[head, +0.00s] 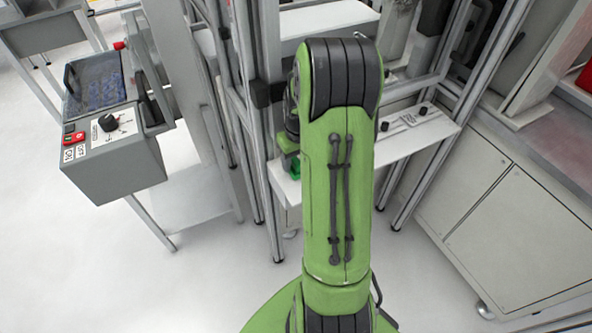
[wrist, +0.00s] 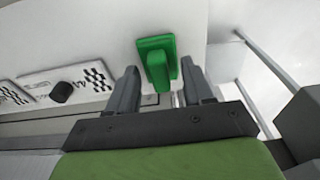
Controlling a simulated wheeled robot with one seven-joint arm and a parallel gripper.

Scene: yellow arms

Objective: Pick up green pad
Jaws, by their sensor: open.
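The green pad (wrist: 156,62) is a small green block with a raised middle part on a white surface (wrist: 110,40), seen in the wrist view. My gripper (wrist: 163,84) is open, with its two grey fingers on either side of the pad's lower part in the picture. I cannot tell whether the fingers touch it. In the head view a small piece of the green pad (head: 294,169) shows beside my green arm, on a white shelf (head: 418,138). My arm hides most of the gripper there.
Metal frame posts (head: 270,100) stand close left of my arm. A white plate with a black knob (wrist: 61,92) lies left of the pad. A grey control box (head: 112,150) stands further left, and a white cabinet (head: 500,215) stands at the right.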

